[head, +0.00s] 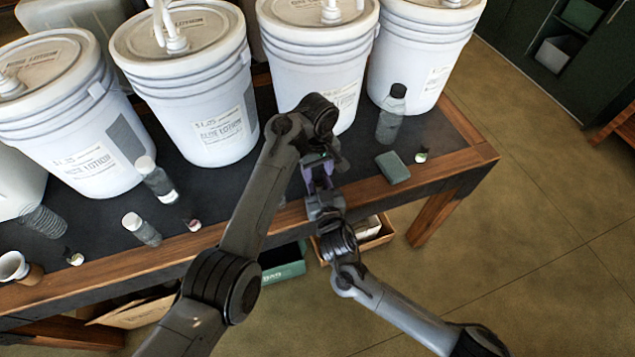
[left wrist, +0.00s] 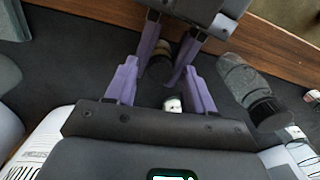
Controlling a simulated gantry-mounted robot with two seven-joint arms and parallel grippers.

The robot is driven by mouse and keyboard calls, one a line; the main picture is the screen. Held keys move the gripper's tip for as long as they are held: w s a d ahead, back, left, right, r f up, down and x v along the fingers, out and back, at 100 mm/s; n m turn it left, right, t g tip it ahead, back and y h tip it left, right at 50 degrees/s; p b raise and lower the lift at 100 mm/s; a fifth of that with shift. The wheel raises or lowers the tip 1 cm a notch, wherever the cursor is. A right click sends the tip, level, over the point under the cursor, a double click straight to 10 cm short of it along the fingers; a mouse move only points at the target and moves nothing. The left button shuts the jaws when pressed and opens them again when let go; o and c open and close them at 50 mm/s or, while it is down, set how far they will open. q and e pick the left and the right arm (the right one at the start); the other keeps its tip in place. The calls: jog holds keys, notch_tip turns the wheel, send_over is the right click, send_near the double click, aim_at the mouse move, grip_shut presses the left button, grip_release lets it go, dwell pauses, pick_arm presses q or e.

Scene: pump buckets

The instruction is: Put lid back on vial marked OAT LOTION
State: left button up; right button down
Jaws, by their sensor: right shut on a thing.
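My left gripper (head: 318,172) reaches down over the table's front. In the left wrist view its purple fingers (left wrist: 160,78) stand apart, with nothing clearly gripped. My right gripper (left wrist: 166,62) comes in from the top, shut on a small dark round thing with a tan band (left wrist: 160,64); I cannot tell whether it is a lid or a vial. A small white-and-dark thing (left wrist: 172,104) shows between my left fingers, lower down. No vial marking is readable.
Several white lotion buckets (head: 205,105) line the table's back. White-capped bottles (head: 157,180) (head: 142,230) stand at the left. A green block (head: 392,167) lies right of my grippers. A green bin (head: 286,264) is below.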

aim_at(317, 174)
pick_arm(q)
jog(key=shift+r, duration=2.25)
jog(key=shift+c, duration=0.3)
jog(key=shift+n, duration=0.5)
jog(key=n, duration=0.1)
jog(key=r+n, duration=0.1)
jog(key=n, duration=0.1)
jog(key=shift+a+r, duration=0.1)
jog(key=shift+a, duration=0.1)
jog(key=n, duration=0.1)
jog(key=r+n, duration=0.1)
jog(key=n, duration=0.1)
jog(key=shift+d+r, duration=0.1)
jog(key=shift+r, duration=0.15)
jog(key=shift+d+r+n, duration=0.1)
jog(key=shift+r+n, duration=0.3)
jog(key=shift+n, duration=0.1)
jog(key=shift+f, duration=4.05)
